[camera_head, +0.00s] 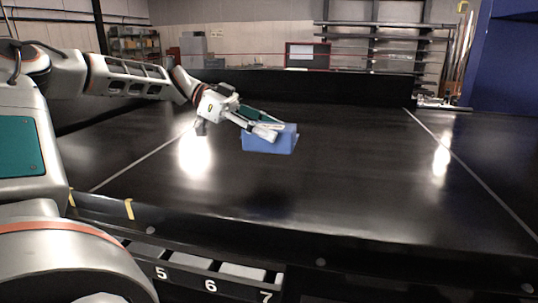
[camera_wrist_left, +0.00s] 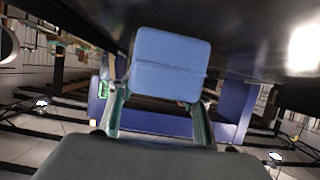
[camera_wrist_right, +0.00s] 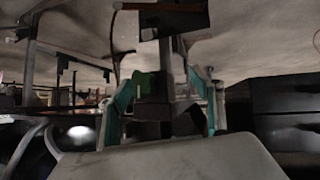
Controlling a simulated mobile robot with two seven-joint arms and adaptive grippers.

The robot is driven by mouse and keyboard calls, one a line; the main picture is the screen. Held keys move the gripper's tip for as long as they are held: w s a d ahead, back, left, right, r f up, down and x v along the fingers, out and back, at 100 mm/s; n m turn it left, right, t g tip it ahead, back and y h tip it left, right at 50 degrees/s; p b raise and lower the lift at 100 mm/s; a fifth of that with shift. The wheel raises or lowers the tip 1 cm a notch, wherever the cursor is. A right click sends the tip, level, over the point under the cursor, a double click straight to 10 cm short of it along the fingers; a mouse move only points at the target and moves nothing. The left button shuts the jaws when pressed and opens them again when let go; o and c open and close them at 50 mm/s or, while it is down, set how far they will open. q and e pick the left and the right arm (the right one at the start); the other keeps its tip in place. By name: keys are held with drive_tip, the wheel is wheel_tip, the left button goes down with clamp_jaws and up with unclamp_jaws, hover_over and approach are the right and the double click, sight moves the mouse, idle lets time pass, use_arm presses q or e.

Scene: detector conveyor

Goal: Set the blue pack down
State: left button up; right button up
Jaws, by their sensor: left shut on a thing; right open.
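The blue pack (camera_head: 272,140) is a box-shaped block over the black conveyor belt (camera_head: 330,195) in the head view. My left gripper (camera_head: 274,128) is shut on it, with its fingers along the pack's sides. In the left wrist view the blue pack (camera_wrist_left: 170,62) sits between the two fingertips of my left gripper (camera_wrist_left: 160,105). The head view does not clearly show whether the pack's underside touches the belt. My right gripper (camera_wrist_right: 165,85) is open in the right wrist view, with no pack between its fingers. It is not seen in the head view.
The belt around the pack is bare, with a pale line (camera_head: 470,170) on the right. A dark raised wall (camera_head: 300,88) stands behind the belt. The front rail (camera_head: 300,237) carries numbered plates below it. A blue panel (camera_head: 505,65) stands at the far right.

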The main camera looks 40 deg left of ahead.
use_arm(q)
wheel_tip(320, 180, down, 7)
drive_tip(key=shift+f+p, duration=0.15)
drive_tip(key=shift+p, duration=0.2)
drive_tip(key=o, duration=1.6)
drive_tip(key=shift+f, duration=0.1)
drive_tip(key=shift+o, duration=0.2)
drive_tip(key=shift+a+r, duration=0.2)
drive_tip(key=b+v, duration=0.1)
drive_tip(key=v, duration=1)
drive_tip(key=shift+s+a, duration=0.2)
drive_tip(key=shift+a, duration=0.05)
